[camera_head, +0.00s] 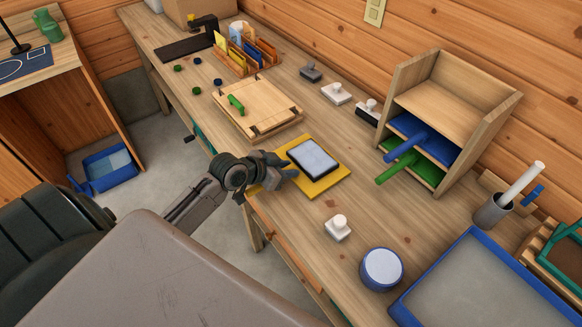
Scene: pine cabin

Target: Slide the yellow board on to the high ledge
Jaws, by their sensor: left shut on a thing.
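The yellow board (330,182) is flat at the front edge of the workbench, with a dark-framed pad with a pale grey top (313,157) resting on it. My left gripper (287,168) is shut on the board's left side; the fingers hide part of that side, and some yellow shows beyond the wrist. I cannot tell whether the board touches the bench. The wooden rack (487,126) stands to the right at the back. Its high ledge (436,104) looks empty. A blue board (411,129) and a green board (424,171) lie on the ledges below. My right gripper is out of view.
The blue and green handles jut out of the rack toward the yellow board. A white-knobbed block (338,227), a blue-rimmed round tub (381,269) and a blue tray (420,299) stand to the right. Bare bench separates board and rack.

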